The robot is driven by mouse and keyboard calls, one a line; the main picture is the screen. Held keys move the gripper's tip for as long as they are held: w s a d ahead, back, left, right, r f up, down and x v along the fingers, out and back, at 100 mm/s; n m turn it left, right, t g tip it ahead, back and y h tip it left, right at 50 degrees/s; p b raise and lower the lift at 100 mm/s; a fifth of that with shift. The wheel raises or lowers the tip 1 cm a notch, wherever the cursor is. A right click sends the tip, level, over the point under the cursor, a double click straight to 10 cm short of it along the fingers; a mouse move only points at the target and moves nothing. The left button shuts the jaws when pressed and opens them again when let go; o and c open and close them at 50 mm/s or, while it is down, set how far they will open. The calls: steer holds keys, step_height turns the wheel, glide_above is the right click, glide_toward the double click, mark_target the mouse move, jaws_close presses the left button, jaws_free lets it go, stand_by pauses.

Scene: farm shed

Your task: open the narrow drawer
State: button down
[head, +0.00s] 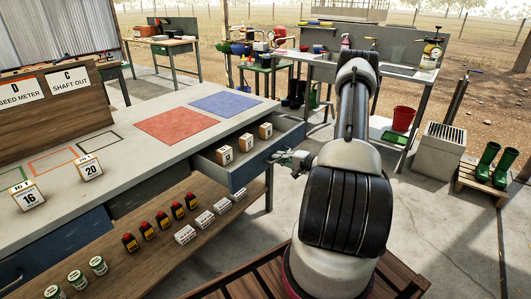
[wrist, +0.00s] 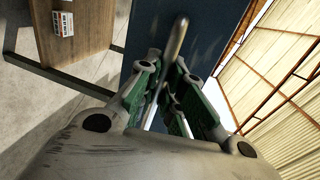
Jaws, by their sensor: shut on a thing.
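A blue-fronted drawer (head: 251,165) at the right end of the grey workbench stands pulled out, with three small numbered boxes inside. My gripper (head: 293,158) is at its front, with the fingers around the handle. In the wrist view the blue front (wrist: 150,20) fills the upper middle, and the metal bar handle (wrist: 176,38) runs between the green-and-grey fingers. My gripper is shut on this handle. Part of the handle is hidden by the fingers.
The workbench top (head: 125,140) carries a red mat (head: 175,121), a blue mat (head: 221,104) and two numbered boxes. A lower wooden shelf (head: 130,270) holds bottles, cartons and cans. A slatted wooden surface (head: 265,280) lies near my arm.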

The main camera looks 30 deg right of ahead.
steer(key=f+v, duration=0.3)
steer(key=v, duration=1.1)
steer(key=shift+s, duration=0.4)
steer(key=shift+d, duration=0.15)
steer(key=c, duration=1.5)
jaws_free()
steer(key=v, duration=1.2)
